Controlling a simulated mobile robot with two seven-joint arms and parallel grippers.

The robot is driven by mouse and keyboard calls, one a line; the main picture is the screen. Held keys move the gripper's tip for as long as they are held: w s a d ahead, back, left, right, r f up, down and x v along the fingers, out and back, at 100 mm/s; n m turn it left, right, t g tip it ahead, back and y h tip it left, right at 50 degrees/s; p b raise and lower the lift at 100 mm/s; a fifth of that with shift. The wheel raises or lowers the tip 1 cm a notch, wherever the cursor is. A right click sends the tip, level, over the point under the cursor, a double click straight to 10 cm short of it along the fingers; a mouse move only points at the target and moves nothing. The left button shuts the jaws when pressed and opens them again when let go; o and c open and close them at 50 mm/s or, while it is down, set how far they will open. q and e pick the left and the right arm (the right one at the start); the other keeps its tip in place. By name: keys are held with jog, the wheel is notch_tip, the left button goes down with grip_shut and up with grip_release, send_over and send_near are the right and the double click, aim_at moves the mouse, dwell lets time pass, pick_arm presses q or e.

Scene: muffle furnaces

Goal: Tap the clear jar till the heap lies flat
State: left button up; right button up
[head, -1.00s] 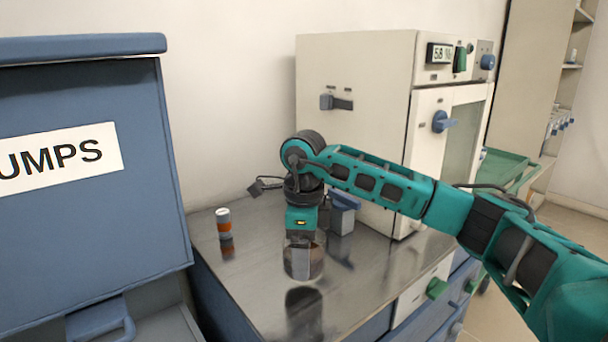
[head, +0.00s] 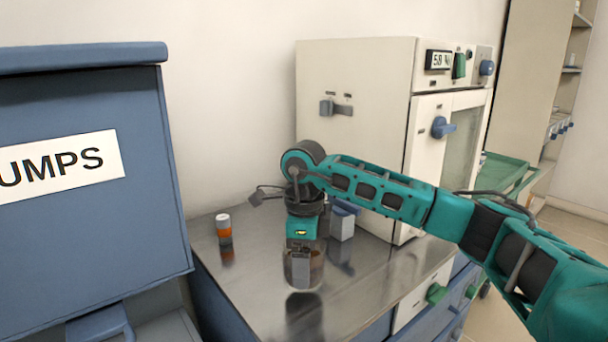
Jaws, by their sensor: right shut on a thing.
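The clear jar (head: 316,268) is a small see-through vessel with brownish contents at the bench's front part. My right gripper (head: 301,262) comes down on it from above and is shut on it. The jar looks upright, with its dark reflection below it on the metal top; I cannot tell whether its base touches the bench. The gripper's fingers cover part of the jar, so the shape of the heap inside cannot be made out. My left gripper is not in view.
A white furnace (head: 355,130) with a blue handle stands behind my right arm. A small white box with a blue top (head: 343,224) stands close behind the gripper. An orange and grey container (head: 223,229) stands left on the steel bench (head: 262,228). A blue cabinet (head: 85,230) rises at left.

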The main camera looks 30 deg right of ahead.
jog(key=shift+r, duration=0.65)
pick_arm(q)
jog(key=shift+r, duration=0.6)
pick_arm(e)
jog(key=shift+f, duration=0.1)
notch_tip(320, 180, down, 5)
jog(key=b, duration=0.3)
jog(key=shift+f, duration=0.2)
jog(key=shift+r+p, duration=0.4)
jog(key=shift+r, duration=0.25)
jog(key=shift+c, duration=0.6)
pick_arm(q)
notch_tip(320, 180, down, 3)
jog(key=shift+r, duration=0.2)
pick_arm(e)
jog(key=o, duration=1.1)
jog(key=shift+c, duration=0.2)
pick_arm(q)
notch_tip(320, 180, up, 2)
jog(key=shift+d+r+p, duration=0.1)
jog(key=shift+p, duration=1)
pick_arm(e)
notch_tip(320, 180, up, 13)
